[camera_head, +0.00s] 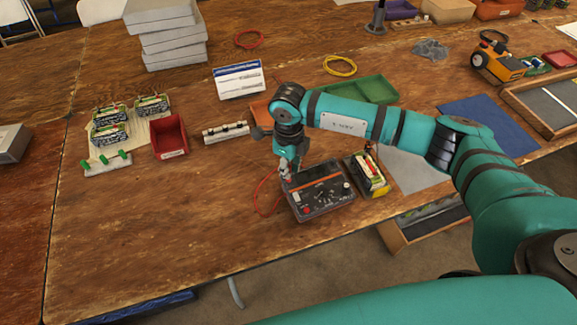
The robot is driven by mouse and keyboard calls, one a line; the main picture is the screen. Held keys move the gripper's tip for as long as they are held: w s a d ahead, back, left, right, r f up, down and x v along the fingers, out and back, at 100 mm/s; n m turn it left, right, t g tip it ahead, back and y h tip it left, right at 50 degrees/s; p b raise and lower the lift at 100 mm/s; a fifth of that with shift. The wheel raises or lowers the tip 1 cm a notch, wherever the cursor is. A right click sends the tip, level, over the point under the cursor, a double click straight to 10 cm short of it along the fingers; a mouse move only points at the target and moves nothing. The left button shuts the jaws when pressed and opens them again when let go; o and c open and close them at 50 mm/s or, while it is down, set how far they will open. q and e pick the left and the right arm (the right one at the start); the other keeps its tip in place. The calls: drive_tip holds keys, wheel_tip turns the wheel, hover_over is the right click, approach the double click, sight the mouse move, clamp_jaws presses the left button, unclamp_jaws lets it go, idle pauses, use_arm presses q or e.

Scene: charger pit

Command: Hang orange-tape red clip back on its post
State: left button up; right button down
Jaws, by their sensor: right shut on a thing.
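My right gripper (286,173) points down at the back left corner of the dark charger (320,197). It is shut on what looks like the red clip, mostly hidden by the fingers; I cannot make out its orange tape. A red lead (257,196) loops on the table left of the charger and rises toward the gripper. A battery with a yellow label (372,178) stands right of the charger. A pale rail with dark posts (226,132) lies behind and left of the gripper. I cannot tell which post belongs to the clip. My left gripper is out of view.
A red bin (169,137) and a board with several batteries (110,130) stand at the left. A white-and-blue card stand (238,80), a green tray (362,89) and grey stacked boxes (165,33) are behind. The table's front left is clear.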

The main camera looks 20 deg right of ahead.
drive_tip(key=c, duration=1.2)
unclamp_jaws()
drive_tip(key=shift+o, duration=1)
drive_tip(key=shift+r, duration=0.1)
drive_tip(key=shift+r+p, duration=2.05)
drive_tip(key=shift+r, duration=1.6)
